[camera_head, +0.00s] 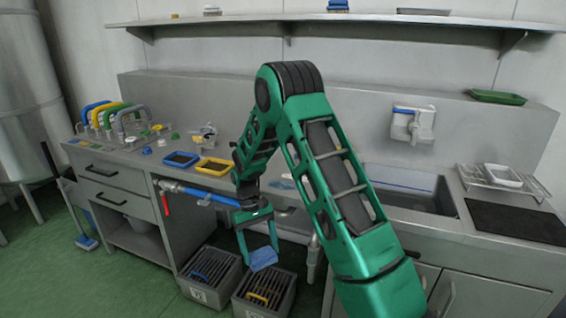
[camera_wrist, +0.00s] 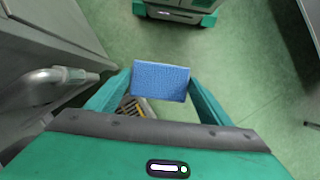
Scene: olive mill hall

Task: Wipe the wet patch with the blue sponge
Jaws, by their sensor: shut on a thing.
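The blue sponge (camera_head: 264,259) is held low in front of the counter, above the floor and close to the grey crates. In the wrist view the sponge (camera_wrist: 160,82) sits between the two green fingers. My gripper (camera_head: 260,246) is shut on it and points down. I cannot make out the wet patch for certain in either view; my arm hides part of the steel counter (camera_head: 450,215).
Two grey crates (camera_head: 206,295) stand on the floor below the counter. A blue tray (camera_head: 181,153) and a yellow tray (camera_head: 214,161) lie on the counter, left of my arm. The sink (camera_head: 408,197) and a drying rack (camera_head: 478,178) are to the right. Green floor lies open in front.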

